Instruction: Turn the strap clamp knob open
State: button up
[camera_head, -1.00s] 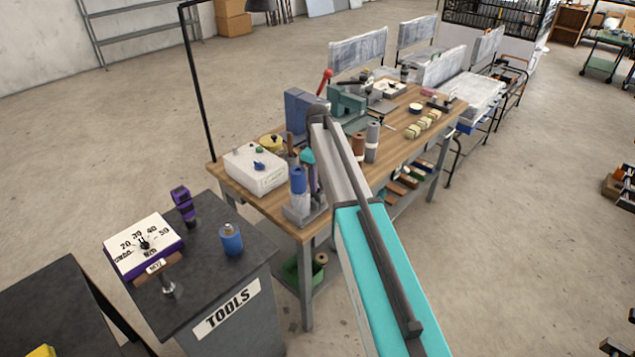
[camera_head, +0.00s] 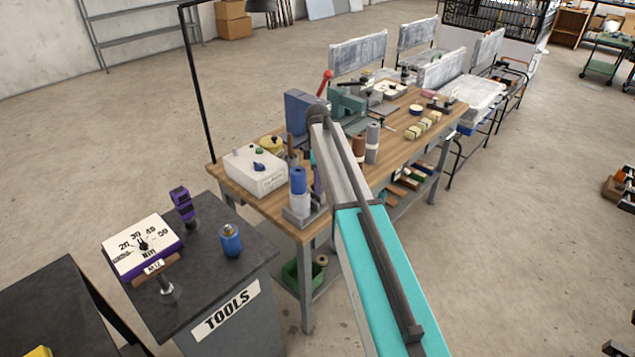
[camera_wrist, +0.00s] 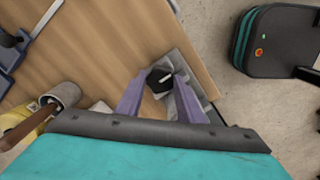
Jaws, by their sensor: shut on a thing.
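In the wrist view, a dark knob (camera_wrist: 158,82) with a pale mark on its top sits between the two purple fingers of my gripper (camera_wrist: 163,84). The fingers are shut on the knob, one on each side. A grey block-like fixture (camera_wrist: 196,72) lies around and behind it at the bench edge. In the head view my arm hides the knob and most of my gripper; only a sliver of purple finger (camera_head: 318,183) shows beside the arm.
The wooden workbench (camera_head: 240,192) carries a white box (camera_head: 256,172), a blue cylinder (camera_head: 298,182) and grey and brown cylinders close to my arm. A dark tool cabinet (camera_head: 205,268) stands at the front left. Open floor (camera_head: 520,250) lies to the right.

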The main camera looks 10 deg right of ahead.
jog(key=shift+a, duration=0.1)
jog(key=o, duration=1.1)
jog(key=shift+c, duration=0.2)
jog(key=shift+r, duration=0.1)
notch_tip(320, 180, up, 14)
jog(key=b, duration=0.3)
jog(key=shift+f, duration=0.2)
